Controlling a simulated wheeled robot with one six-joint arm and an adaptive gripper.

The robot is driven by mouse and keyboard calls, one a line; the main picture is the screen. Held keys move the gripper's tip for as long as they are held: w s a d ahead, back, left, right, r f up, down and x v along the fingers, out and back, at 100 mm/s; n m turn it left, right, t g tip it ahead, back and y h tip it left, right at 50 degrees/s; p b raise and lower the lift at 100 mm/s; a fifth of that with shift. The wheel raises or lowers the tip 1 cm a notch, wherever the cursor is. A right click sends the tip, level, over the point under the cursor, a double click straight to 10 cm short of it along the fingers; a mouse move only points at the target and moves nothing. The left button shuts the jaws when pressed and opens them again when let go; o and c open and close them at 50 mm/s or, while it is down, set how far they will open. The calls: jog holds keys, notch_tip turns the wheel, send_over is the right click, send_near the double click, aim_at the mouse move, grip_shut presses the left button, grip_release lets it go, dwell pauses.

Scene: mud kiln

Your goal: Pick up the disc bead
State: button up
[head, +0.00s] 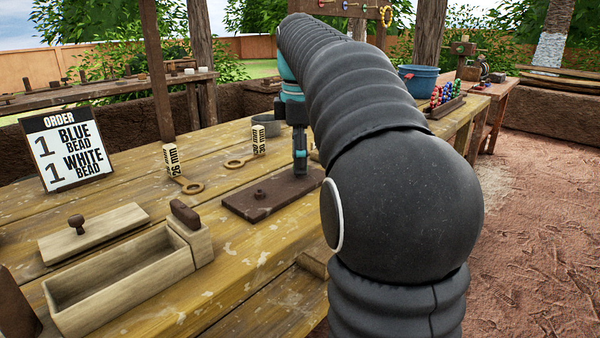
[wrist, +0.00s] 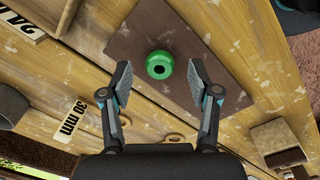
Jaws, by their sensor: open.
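A green, round bead (wrist: 160,65) with a dark hole in its middle shows in the wrist view, on a dark brown board (wrist: 205,38). I take it to be the disc bead. My gripper (wrist: 159,74) is open, with one finger on each side of the bead in the picture; I see no contact. In the head view my gripper (head: 300,165) points down over the far part of the board (head: 245,207). I cannot make out the bead there; my arm hides part of that area.
A small dark knob (head: 260,194) stands on the board. Ring gauges (head: 190,187) with size tags lie behind it. An open wooden box (head: 75,308), its lid (head: 95,232) and an order sign (head: 62,147) stand left. A grey bowl (head: 267,126) is behind the gripper.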

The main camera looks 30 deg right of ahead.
jog(key=shift+f, duration=0.35)
jog(key=shift+c, duration=0.2)
jog(key=c, duration=0.9)
jog(key=shift+r, duration=0.1)
jog(key=shift+r, duration=0.6)
notch_tip(320, 180, up, 3)
jog(key=shift+p, duration=0.7)
jog(key=s+d+r, duration=0.2)
jog(key=s+d+r+p, duration=0.1)
jog(key=s+d+r, duration=0.1)
jog(key=s+d, duration=0.1)
jog(key=s+d+r, duration=0.2)
jog(key=s+d, duration=0.1)
jog(key=shift+s+d+r, duration=0.15)
jog(key=shift+r, duration=0.2)
jog(key=shift+r+p, duration=0.1)
jog(key=shift+p, duration=0.2)
